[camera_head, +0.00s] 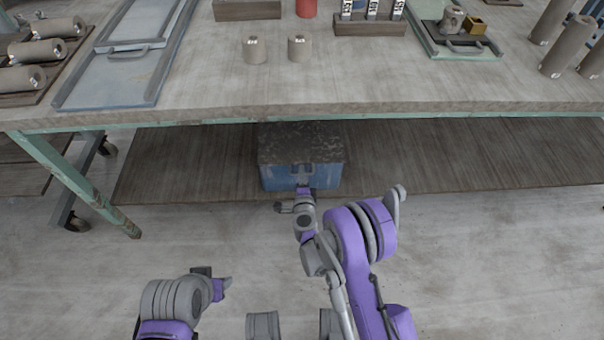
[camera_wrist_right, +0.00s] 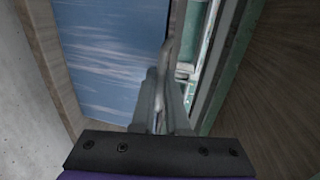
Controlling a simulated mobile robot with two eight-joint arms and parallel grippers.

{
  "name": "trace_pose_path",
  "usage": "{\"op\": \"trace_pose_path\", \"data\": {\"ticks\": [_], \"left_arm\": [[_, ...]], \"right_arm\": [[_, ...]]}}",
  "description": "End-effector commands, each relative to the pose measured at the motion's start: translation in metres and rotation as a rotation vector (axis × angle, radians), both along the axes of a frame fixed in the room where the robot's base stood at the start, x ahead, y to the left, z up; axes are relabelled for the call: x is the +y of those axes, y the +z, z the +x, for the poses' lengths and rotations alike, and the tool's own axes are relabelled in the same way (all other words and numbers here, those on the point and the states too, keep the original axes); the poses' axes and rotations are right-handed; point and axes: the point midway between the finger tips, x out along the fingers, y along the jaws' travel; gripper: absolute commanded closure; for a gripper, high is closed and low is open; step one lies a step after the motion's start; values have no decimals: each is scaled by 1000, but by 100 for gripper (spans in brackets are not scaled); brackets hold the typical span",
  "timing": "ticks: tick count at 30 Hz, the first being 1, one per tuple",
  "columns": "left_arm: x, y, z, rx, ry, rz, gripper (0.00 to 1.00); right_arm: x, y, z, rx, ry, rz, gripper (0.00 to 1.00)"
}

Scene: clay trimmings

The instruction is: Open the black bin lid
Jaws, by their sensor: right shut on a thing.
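The blue bin (camera_head: 283,179) with a black, speckled lid (camera_head: 285,147) stands on the low shelf under the table. The lid looks flat on top of the bin. My right gripper (camera_head: 304,190) is at the middle of the bin's front, just below the lid's front edge. In the right wrist view my right gripper (camera_wrist_right: 163,100) is shut on a thin grey handle (camera_wrist_right: 167,58), beside the blue bin wall (camera_wrist_right: 115,50). The fingers partly hide the handle. My left gripper (camera_head: 226,284) is low and left, away from the bin; its jaw opening is unclear.
The tabletop (camera_head: 340,85) overhangs the bin, with a green rail (camera_head: 420,117) along its front. The wooden low shelf (camera_head: 420,160) is bare on both sides of the bin. Two clay cylinders (camera_head: 255,50) and trays (camera_head: 120,75) are on the tabletop. A green table leg (camera_head: 75,180) stands left.

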Motion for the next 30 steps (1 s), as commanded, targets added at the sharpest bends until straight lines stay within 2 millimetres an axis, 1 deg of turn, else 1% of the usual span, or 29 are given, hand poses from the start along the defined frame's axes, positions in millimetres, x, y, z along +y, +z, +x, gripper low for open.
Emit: {"op": "trace_pose_path", "data": {"ticks": [5,8,14,21,27,30], "left_arm": [[0,3,-1,0,0,0,50],[0,7,-1,1,0,0,50],[0,21,-4,-1,0,0,50],[0,37,-6,-5,0,0,50],[0,45,-8,-7,0,0,50],[0,47,-8,-8,0,0,50]], "right_arm": [[-1,10,1,0,-3,-2,100],[-1,23,1,0,-3,-2,100],[-1,64,6,-1,-3,-2,100],[-2,116,22,-1,-3,-3,100],[-2,149,38,-1,-3,-3,100],[-2,161,45,-1,-3,-3,100]]}}
